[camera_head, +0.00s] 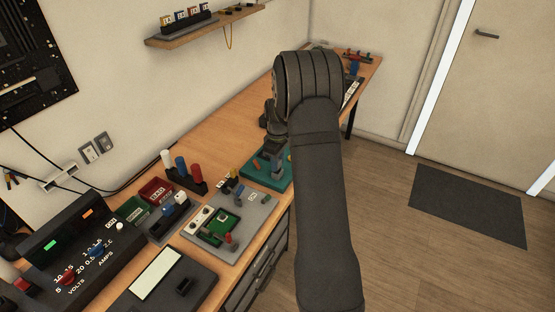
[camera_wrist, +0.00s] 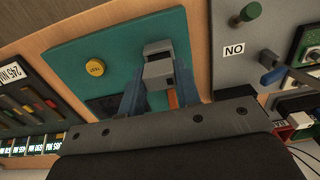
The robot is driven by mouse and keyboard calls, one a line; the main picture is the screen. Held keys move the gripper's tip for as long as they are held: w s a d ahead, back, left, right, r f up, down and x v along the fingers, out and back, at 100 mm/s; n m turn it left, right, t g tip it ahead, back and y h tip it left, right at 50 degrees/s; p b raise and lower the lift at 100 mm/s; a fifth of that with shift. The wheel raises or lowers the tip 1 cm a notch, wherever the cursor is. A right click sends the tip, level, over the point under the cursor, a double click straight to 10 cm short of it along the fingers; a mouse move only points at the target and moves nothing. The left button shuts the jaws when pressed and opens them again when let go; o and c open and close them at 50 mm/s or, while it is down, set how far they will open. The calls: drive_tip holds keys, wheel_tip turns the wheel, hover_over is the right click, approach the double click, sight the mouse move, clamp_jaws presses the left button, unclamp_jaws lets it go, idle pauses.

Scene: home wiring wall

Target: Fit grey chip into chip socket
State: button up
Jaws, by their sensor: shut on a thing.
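My gripper (camera_wrist: 160,78) is over the teal board (camera_wrist: 62,58), its two blue-grey fingers shut on a small grey block, the grey chip (camera_wrist: 158,70). The fingertips and chip are close to the board; I cannot tell whether the chip touches it. In the head view my gripper (camera_head: 272,151) is above the teal board (camera_head: 283,182) on the bench, partly hidden by my arm. A dark rectangular patch (camera_wrist: 104,106) lies on the board beside the left finger. I cannot make out the chip socket with certainty; my gripper hides part of the board.
A yellow round button (camera_wrist: 95,67) is on the board, left of the fingers. A grey panel with a "NO" label (camera_wrist: 234,49) lies to the right in the wrist view. A grey board with a green part (camera_head: 222,222) and red, blue and white posts (camera_head: 182,166) stand nearby.

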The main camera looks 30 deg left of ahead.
drive_tip(key=shift+f, duration=0.65)
drive_tip(key=o, duration=1)
drive_tip(key=shift+o, duration=0.2)
wheel_tip(320, 180, up, 17)
drive_tip(key=shift+r, duration=0.2)
drive_tip(key=shift+f, duration=0.1)
wheel_tip(320, 180, down, 17)
drive_tip(key=shift+f, duration=0.1)
